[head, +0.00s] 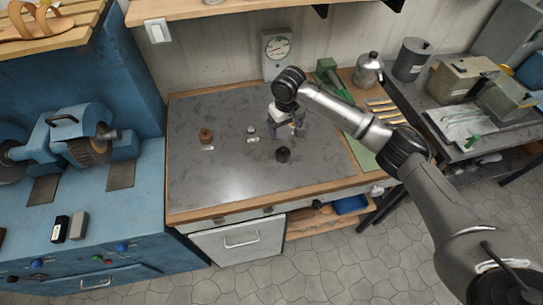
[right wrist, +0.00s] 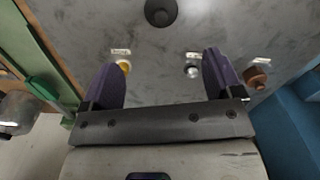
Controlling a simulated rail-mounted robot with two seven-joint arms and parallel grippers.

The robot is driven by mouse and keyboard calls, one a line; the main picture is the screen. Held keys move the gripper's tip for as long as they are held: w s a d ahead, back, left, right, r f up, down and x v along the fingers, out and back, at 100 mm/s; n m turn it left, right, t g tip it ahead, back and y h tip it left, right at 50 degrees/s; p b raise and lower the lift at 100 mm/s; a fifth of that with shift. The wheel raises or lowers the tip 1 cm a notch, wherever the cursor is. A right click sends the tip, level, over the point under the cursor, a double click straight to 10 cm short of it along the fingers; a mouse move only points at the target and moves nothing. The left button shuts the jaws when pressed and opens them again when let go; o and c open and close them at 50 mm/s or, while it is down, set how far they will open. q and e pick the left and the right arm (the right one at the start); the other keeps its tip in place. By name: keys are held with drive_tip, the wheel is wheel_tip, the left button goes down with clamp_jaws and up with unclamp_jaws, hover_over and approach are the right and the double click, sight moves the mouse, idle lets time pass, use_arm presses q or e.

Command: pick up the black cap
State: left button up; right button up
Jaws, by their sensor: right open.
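The black cap (head: 283,154) is a small dark round piece on the grey metal worktop (head: 225,180), right of its middle. It also shows in the right wrist view (right wrist: 160,12) at the top edge, beyond the fingertips and between their lines. My right gripper (head: 287,130) points down over the worktop, just behind the cap and apart from it. Its two purple fingers stand wide apart with nothing between them, as the right wrist view (right wrist: 163,68) shows. My left gripper is not in view.
A copper-brown cap (head: 206,135) and a silver cap (head: 251,130) stand on the worktop with small labels. A gold cap (right wrist: 124,66) shows near one finger. A dial scale (head: 277,50) stands at the back. A green tool (head: 327,70) is at the back right. The front worktop is clear.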

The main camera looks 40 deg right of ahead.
sight(284, 149)
drive_tip(key=shift+m, duration=0.4)
wheel_tip(284, 149, down, 8)
drive_tip(key=shift+d+r+b, duration=0.1)
drive_tip(key=shift+r+b, duration=0.15)
drive_tip(key=shift+b, duration=0.1)
drive_tip(key=shift+s+a+f, duration=0.1)
drive_tip(key=shift+a+f, duration=0.05)
drive_tip(key=shift+f, duration=1.45)
drive_tip(key=shift+s+a+f, duration=0.1)
drive_tip(key=shift+a+f, duration=0.05)
drive_tip(key=shift+f, duration=1.4)
drive_tip(key=c, duration=1)
drive_tip(key=shift+r, duration=0.1)
